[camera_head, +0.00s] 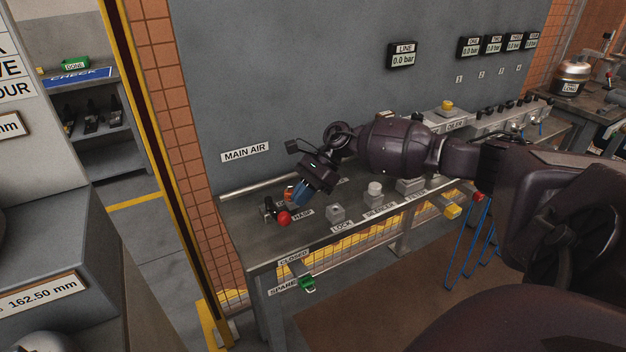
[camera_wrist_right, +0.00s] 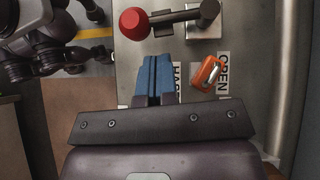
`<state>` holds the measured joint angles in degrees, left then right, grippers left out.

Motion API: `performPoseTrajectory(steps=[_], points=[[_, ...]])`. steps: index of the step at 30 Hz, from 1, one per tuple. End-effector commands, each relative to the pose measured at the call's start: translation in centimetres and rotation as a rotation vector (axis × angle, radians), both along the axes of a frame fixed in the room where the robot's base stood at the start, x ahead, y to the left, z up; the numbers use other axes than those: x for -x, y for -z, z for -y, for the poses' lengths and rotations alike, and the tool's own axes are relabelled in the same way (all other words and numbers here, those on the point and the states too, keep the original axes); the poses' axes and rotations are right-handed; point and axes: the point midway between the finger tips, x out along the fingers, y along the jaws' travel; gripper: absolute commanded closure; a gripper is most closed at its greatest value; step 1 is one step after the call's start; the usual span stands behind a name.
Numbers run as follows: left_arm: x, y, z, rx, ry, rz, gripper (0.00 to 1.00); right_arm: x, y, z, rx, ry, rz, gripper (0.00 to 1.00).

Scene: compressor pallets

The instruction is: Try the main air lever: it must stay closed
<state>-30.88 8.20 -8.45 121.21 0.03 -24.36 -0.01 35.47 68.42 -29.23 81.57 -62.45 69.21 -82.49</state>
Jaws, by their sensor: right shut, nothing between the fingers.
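The main air lever has a red knob (camera_head: 284,217) and sits at the left end of the bench under the MAIN AIR sign (camera_head: 245,152). Its knob points to the bench front, the side of the CLOSED label (camera_head: 293,256). In the right wrist view the red knob (camera_wrist_right: 134,23) and its grey bar lie just beyond my fingertips. My right gripper (camera_head: 298,193) has blue fingers, shut together and empty, just above and behind the knob. The fingers also show in the wrist view (camera_wrist_right: 153,73), apart from the lever. An orange piece (camera_wrist_right: 208,73) lies by the OPEN label.
To the right along the bench (camera_head: 248,240) stand a grey lock block (camera_head: 336,213), other fittings and a yellow button (camera_head: 447,105). A LINE gauge (camera_head: 403,55) on the wall reads 0.0 bar. A green item (camera_head: 308,284) hangs by the SPARE label.

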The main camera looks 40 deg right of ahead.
Motion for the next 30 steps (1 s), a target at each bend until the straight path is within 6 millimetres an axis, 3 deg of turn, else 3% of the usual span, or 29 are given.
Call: performPoseTrajectory(steps=[7,21,30], points=[[0.0,-0.3,-0.2,-0.005,0.004,0.002,1.0,-0.4,0.1,-2.7,0.0,-0.002,0.005,1.0],[0.2,-0.1,-0.4,-0.012,0.01,-0.003,1.0,-0.5,0.4,-3.2,-0.001,-0.001,0.004,1.0],[0.2,0.1,-0.1,-0.004,0.003,-0.005,1.0,-0.4,0.6,-4.9,-0.003,-0.003,0.002,1.0]])
